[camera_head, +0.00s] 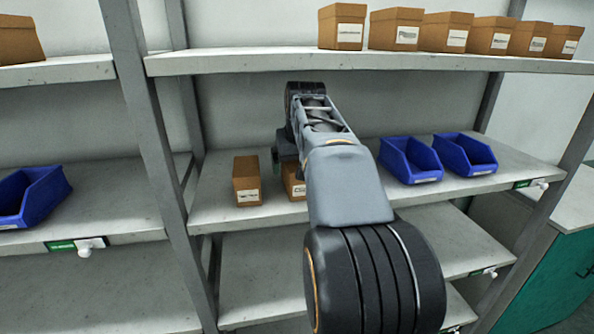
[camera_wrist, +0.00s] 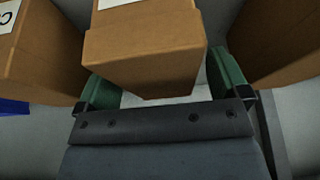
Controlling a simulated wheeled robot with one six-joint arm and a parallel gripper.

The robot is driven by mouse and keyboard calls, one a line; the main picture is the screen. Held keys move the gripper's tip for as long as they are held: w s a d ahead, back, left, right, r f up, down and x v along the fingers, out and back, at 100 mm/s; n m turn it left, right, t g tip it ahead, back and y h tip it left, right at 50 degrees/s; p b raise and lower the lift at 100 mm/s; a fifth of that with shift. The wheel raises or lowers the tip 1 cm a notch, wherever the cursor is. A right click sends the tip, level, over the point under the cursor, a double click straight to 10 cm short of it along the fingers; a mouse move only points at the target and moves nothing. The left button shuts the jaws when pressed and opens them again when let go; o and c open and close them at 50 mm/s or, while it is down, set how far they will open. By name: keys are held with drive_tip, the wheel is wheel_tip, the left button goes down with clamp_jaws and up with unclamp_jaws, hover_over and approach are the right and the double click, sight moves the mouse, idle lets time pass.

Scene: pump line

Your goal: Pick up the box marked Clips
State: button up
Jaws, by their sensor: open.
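In the wrist view a brown cardboard box (camera_wrist: 145,55) stands between the two green fingers of my gripper (camera_wrist: 166,82). The fingers are open, one on each side of it, and a gap shows at the right finger. Part of a white label shows at its top edge, with no readable word. A second box (camera_wrist: 40,50) at the left has a label beginning with "C". In the head view two boxes stand on the middle shelf: one in full view (camera_head: 247,182) and one (camera_head: 294,182) partly hidden by my arm. I cannot tell which is marked Clips.
Another brown box (camera_wrist: 275,40) stands close at the right in the wrist view. Blue bins (camera_head: 410,160) sit on the middle shelf (camera_head: 220,212), right of my arm. Several boxes line the upper shelf (camera_head: 250,62) above. A grey upright post (camera_head: 150,150) stands at the left.

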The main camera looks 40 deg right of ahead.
drive_tip(key=shift+f, duration=0.2)
drive_tip(key=shift+f, duration=0.25)
idle(0.6)
drive_tip(key=c, duration=1.1)
drive_tip(key=shift+r, duration=0.1)
